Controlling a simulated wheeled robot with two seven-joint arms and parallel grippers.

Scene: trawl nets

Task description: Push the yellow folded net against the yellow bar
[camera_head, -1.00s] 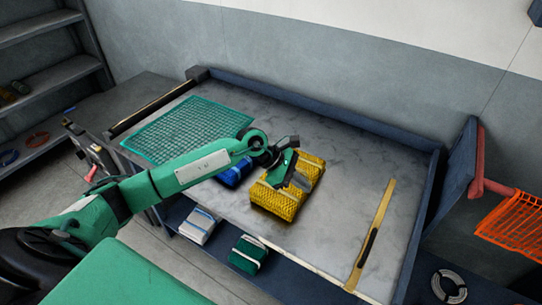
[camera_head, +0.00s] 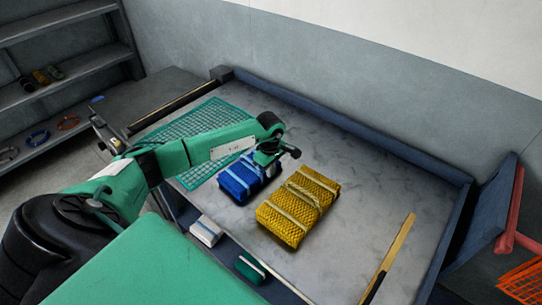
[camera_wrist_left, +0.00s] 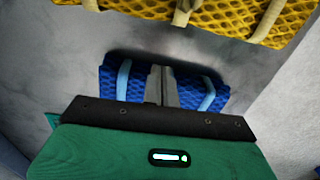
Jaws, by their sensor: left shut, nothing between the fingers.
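The yellow folded net (camera_head: 283,220), tied with pale straps, lies on the grey table. The yellow bar (camera_head: 397,247) lies to its right, with bare table between them. My left gripper (camera_head: 268,160) is on the net's left side, by the blue folded net (camera_head: 232,186); its fingers are hard to make out there. In the left wrist view its two fingers (camera_wrist_left: 162,85) are together and empty, in front of the blue net (camera_wrist_left: 193,92). The yellow net (camera_wrist_left: 225,15) crosses the top of that view, apart from the fingers. My right gripper is not in view.
A green net (camera_head: 180,140) lies flat at the table's left. A white bundle (camera_head: 206,231) and a dark green bundle (camera_head: 250,269) sit below the front edge. A raised dark rim (camera_head: 350,123) runs along the back.

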